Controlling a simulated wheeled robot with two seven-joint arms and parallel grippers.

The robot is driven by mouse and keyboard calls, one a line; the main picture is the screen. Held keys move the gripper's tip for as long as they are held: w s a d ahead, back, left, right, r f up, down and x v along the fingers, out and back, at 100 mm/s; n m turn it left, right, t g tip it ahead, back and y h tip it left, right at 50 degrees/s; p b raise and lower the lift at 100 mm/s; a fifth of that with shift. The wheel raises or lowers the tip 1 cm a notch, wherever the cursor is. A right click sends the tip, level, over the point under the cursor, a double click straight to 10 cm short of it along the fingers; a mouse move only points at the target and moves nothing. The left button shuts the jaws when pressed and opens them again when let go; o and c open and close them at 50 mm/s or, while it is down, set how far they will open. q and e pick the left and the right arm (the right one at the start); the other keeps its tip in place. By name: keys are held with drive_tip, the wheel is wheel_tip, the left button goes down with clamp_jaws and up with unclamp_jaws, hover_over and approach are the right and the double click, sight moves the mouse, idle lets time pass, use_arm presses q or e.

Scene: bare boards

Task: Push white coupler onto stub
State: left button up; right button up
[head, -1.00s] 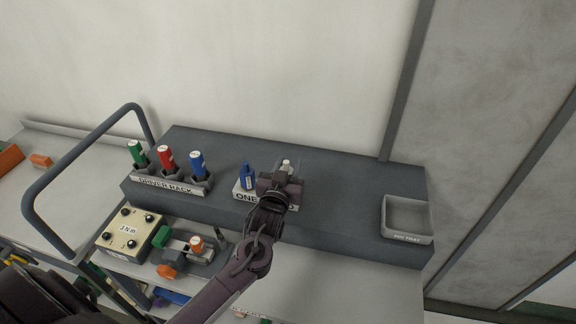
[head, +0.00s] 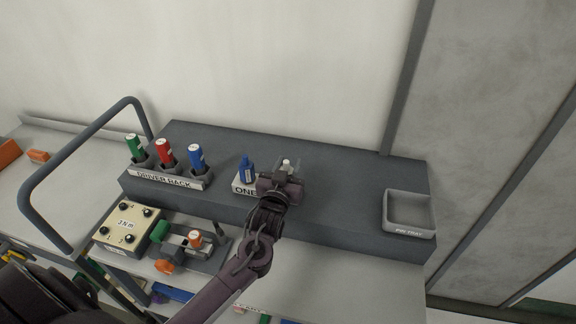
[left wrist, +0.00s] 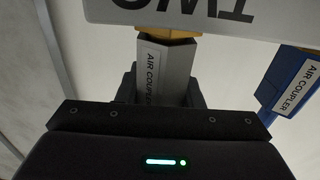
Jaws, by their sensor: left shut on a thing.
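The white coupler (head: 286,163) shows only its pale top in the head view, above my left gripper (head: 283,178). In the left wrist view it is a grey-white body (left wrist: 178,68) labelled AIR COUPLER, held between the shut fingers (left wrist: 165,92). A brass stub (left wrist: 168,33) shows between the coupler's end and the plate (left wrist: 222,14) marked TWO. I cannot tell how far the coupler sits on the stub. A blue coupler (head: 247,171) stands beside it on the plate marked ONE; it also shows in the left wrist view (left wrist: 290,82). My right gripper is out of view.
A driver rack (head: 172,180) with green, red and blue drivers stands left on the dark raised shelf. A grey tray (head: 409,229) sits at the shelf's right end. The shelf between the gripper and the tray is clear. A wall rises behind.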

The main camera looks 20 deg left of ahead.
use_arm(q)
drive_tip(key=o, duration=1.1)
drive_tip(key=shift+f, duration=0.15)
drive_tip(key=shift+s+d+f, duration=0.1)
drive_tip(key=shift+s+f, duration=0.05)
drive_tip(key=shift+s, duration=0.35)
drive_tip(key=s+b, duration=0.1)
drive_tip(key=s, duration=0.2)
drive_tip(key=s+d+b, duration=0.1)
drive_tip(key=s, duration=0.2)
drive_tip(key=shift+s+d, duration=0.15)
drive_tip(key=shift+s, duration=0.2)
